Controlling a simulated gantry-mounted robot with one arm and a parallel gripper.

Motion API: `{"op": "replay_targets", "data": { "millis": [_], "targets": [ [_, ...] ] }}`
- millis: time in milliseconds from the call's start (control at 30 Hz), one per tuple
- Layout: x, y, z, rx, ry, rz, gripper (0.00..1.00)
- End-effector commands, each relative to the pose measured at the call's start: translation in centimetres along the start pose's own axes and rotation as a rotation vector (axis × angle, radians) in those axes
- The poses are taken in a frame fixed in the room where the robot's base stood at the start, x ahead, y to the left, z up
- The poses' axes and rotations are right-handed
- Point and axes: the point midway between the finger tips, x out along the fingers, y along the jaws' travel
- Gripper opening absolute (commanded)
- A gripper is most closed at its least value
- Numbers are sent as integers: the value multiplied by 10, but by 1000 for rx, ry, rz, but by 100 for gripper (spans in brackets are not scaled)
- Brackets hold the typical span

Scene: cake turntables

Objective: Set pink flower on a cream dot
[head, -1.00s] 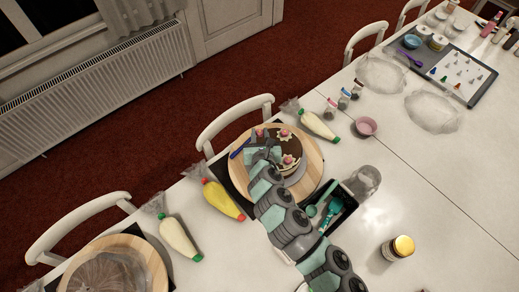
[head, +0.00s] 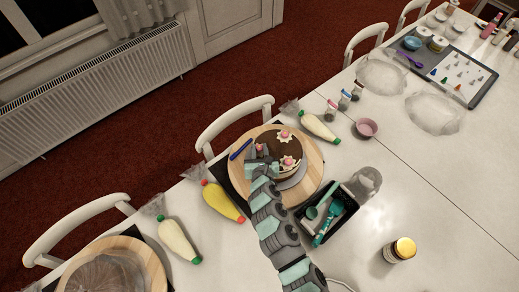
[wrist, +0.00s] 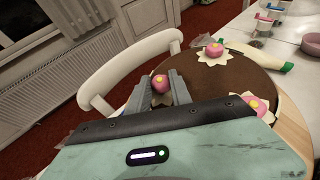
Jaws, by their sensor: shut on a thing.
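My gripper (wrist: 162,96) is shut on a pink flower (wrist: 160,83), seen between the fingertips in the wrist view. Cream (wrist: 157,99) shows between the fingers just below this flower; I cannot tell whether they touch. The brown round cake (head: 266,140) stands on a wooden turntable (head: 312,160). Two other pink flowers sit on cream dots on its top, one at the far side (wrist: 213,50) and one at the right (wrist: 257,105). In the head view my gripper (head: 259,160) is over the cake's left side, hiding part of it.
A purple-handled tool (head: 240,149) lies on the turntable's left. A black tray (head: 330,217) with teal tools is at its lower right. A yellow piping bag (head: 222,201) and white bags (head: 318,127) lie around it. A white chair (head: 235,122) stands behind the table.

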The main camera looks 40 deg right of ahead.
Motion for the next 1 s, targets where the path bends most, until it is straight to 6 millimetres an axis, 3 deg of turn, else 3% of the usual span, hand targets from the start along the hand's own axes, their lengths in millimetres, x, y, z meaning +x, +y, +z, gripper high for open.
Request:
{"op": "replay_targets", "data": {
  "millis": [500, 533, 800, 900, 1000],
  "targets": [
    [5, -1, -15, 2, 7, -3, 0],
    [5, -1, -16, 2, 8, -3, 26],
    [3, -2, -16, 8, 17, -5, 47],
    [-2, -4, -5, 9, 16, -7, 47],
    [-13, -3, -10, 0, 15, -5, 47]
  ]
}}
